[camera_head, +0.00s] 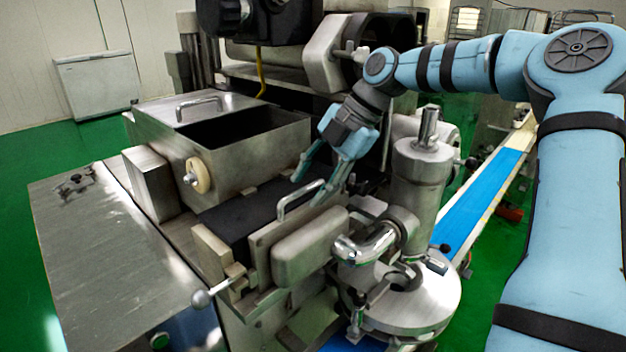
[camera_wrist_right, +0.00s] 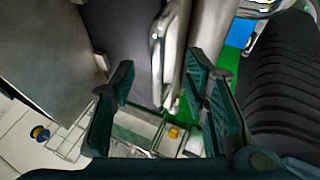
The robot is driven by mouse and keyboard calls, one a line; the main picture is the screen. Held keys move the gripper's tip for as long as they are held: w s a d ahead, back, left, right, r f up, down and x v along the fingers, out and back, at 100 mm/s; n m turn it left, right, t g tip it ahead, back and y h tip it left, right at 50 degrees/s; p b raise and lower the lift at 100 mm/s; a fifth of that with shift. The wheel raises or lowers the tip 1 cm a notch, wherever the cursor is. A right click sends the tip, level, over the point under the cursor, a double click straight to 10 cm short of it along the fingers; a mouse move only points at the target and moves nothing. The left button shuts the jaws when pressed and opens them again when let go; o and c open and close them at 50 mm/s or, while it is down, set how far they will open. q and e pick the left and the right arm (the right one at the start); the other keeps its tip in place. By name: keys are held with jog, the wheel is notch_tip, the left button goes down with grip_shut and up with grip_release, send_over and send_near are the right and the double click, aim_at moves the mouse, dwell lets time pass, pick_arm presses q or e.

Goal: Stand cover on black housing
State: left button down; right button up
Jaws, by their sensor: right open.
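The cover looks to be the silvery metal plate (camera_head: 262,238) with a bar handle (camera_head: 297,197), standing on edge along the front side of the black housing (camera_head: 237,217). Whether it rests on the housing or just beside it, I cannot tell. My right gripper (camera_head: 312,186) is open above the handle, fingers pointing down. In the right wrist view the handle (camera_wrist_right: 158,68) shows between the two open fingertips (camera_wrist_right: 162,68), apart from both, and the dark housing top (camera_wrist_right: 122,35) lies to the left. My left gripper is not in view.
A steel hopper (camera_head: 245,148) with a handled lid (camera_head: 185,104) stands behind the housing. A steel cylinder (camera_head: 420,180) with pipes stands close on the right. A blue conveyor belt (camera_head: 475,205) runs at the far right. The steel table (camera_head: 100,250) at left is mostly clear.

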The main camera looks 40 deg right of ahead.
dwell(0.4)
jog(key=shift+p+v, duration=0.75)
jog(key=shift+v, duration=0.35)
jog(key=p+v, duration=0.1)
jog(key=v, duration=0.4)
jog(key=shift+r, duration=0.15)
